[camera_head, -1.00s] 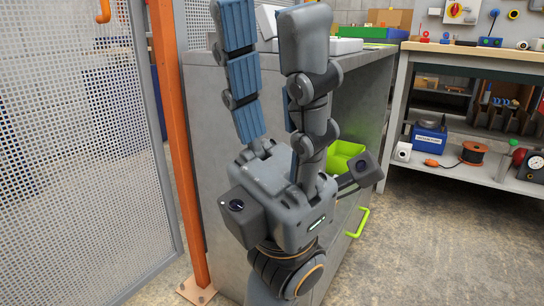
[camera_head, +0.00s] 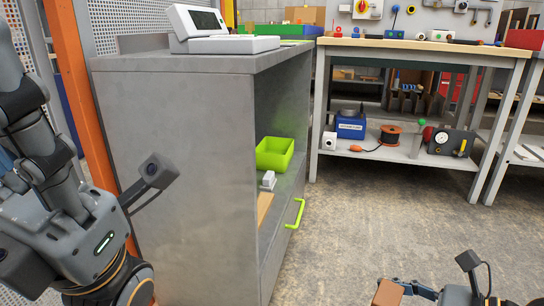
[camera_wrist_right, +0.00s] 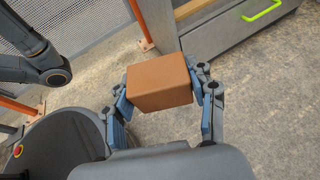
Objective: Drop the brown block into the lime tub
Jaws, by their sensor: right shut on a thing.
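The brown block (camera_head: 387,293) is at the bottom right of the head view, held clear of the floor. In the right wrist view the block (camera_wrist_right: 158,83) sits between the blue-padded fingers of my right gripper (camera_wrist_right: 160,88), which is shut on it. The lime tub (camera_head: 275,153) stands on a shelf inside the open side of the grey cabinet, left of and beyond my right gripper. Its inside shows no contents from here.
A small white item (camera_head: 268,181) sits in front of the tub. A lime handle (camera_head: 296,213) sticks out of the cabinet (camera_head: 175,180). A white device (camera_head: 198,22) is on top. A workbench (camera_head: 425,48) stands behind. The floor (camera_head: 370,220) between is clear.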

